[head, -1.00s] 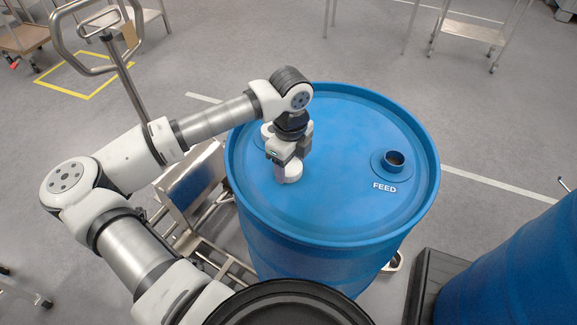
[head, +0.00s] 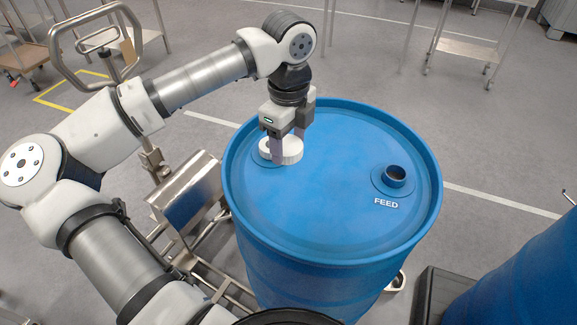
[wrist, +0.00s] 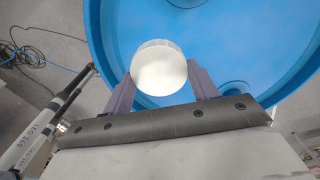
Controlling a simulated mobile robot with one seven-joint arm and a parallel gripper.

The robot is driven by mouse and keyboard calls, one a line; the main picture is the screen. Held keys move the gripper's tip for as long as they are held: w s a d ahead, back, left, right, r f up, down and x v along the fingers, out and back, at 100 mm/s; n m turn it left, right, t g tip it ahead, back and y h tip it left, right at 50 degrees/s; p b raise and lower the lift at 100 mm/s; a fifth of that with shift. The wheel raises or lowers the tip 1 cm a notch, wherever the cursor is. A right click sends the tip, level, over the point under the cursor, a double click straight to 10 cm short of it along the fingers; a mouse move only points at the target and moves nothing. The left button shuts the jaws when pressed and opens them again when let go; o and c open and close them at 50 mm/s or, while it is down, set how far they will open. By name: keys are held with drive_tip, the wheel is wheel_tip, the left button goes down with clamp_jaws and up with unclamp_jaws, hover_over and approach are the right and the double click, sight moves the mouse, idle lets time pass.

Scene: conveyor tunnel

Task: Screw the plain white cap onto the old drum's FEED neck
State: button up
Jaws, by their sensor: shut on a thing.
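The plain white cap (head: 281,149) is a flat ribbed disc. My gripper (head: 284,143) is shut on it, with a finger on each side, and holds it over the left part of the blue drum's top (head: 330,215). The cap also shows in the wrist view (wrist: 159,70), between the two grey-purple fingers. The FEED neck (head: 395,175) is an open dark hole in a short blue collar on the right of the drum's top, with the white word FEED below it. The cap is apart from this neck, to its left.
A second blue drum (head: 520,270) stands at the lower right beside a black platform (head: 432,300). A steel drum trolley (head: 185,195) with a looped handle is left of the drum. Steel tables and carts (head: 468,48) stand at the back.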

sight(289, 145)
wheel_tip(289, 145, up, 8)
drive_tip(key=shift+r+b, duration=0.25)
drive_tip(key=shift+b, duration=0.3)
drive_tip(key=shift+r, duration=0.1)
